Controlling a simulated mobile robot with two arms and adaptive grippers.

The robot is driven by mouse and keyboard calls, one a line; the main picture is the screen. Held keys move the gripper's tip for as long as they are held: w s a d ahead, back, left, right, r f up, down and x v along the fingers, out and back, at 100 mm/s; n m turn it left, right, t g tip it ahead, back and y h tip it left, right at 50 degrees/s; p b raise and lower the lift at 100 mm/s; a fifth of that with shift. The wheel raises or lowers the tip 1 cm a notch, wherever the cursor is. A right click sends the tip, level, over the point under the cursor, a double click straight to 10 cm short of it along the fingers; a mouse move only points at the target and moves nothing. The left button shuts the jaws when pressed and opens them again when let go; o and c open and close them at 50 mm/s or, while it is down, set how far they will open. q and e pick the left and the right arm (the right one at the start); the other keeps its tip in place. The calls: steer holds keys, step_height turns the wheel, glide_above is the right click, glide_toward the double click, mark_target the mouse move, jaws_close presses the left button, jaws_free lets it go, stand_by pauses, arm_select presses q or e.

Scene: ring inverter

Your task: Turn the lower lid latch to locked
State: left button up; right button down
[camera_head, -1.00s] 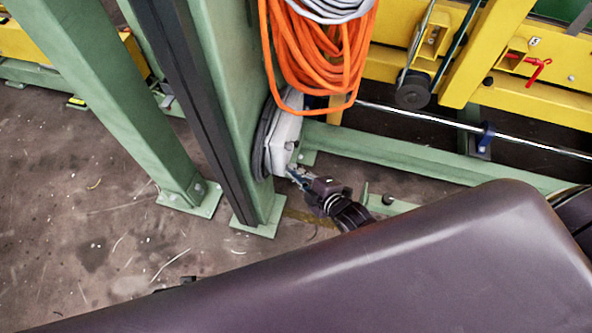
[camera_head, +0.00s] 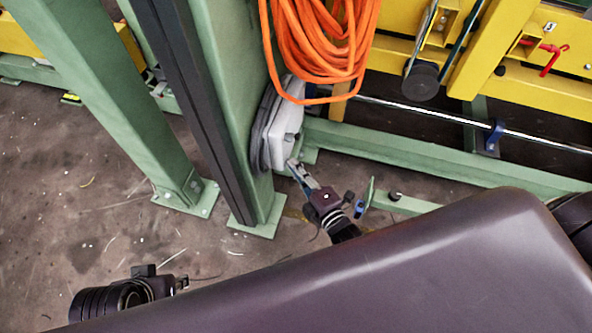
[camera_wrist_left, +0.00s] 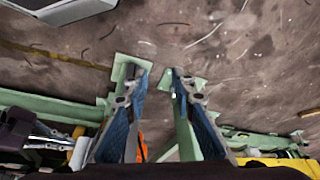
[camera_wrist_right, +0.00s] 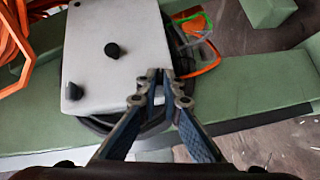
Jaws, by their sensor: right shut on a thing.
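A pale grey box (camera_head: 286,130) with a flat lid is mounted on the green post, below the orange cable. In the right wrist view the lid (camera_wrist_right: 130,30) carries two black knobs, one near the middle (camera_wrist_right: 112,51) and one near its left edge (camera_wrist_right: 75,91). My right gripper (camera_head: 292,166) is at the box's lower end. In the right wrist view its fingertips (camera_wrist_right: 160,76) are closed at the lid's edge on a small part, apparently the lower lid latch, which they mostly hide; its setting cannot be read. My left gripper (camera_wrist_left: 163,75) is open and empty above the floor.
A coiled orange cable (camera_head: 315,45) hangs just above the box. The green post (camera_head: 225,90) stands behind it, with a green floor beam (camera_head: 400,158) to the right. Yellow framework (camera_head: 540,90) is at the upper right. Bare floor (camera_head: 80,200) lies at left.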

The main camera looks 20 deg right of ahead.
arm_select(q)
steer(key=w+d+r+t+h+b, duration=0.1)
steer(key=w+d+r+t+b, duration=0.1)
steer(key=w+r+t, duration=0.3)
steer(key=w+d+r+t+h+b, duration=0.1)
steer(key=w+d+r+t+b, duration=0.1)
steer(key=w, duration=1)
steer(key=shift+d+r+m+t+h, duration=0.3)
steer(key=shift+d+r+t, duration=0.6)
steer(key=shift+r+t, duration=0.65)
arm_select(e)
steer(key=shift+f+n+t, duration=0.25)
steer(key=shift+n+t, duration=0.55)
steer(key=shift+t, duration=0.2)
arm_select(q)
steer(key=shift+r, duration=0.1)
arm_select(e)
steer(key=shift+d, duration=0.1)
steer(key=c, duration=2.1)
jaws_free()
arm_select(q)
steer(key=shift+g, duration=0.25)
steer(key=shift+r, duration=0.1)
arm_select(e)
steer(key=shift+r, duration=0.1)
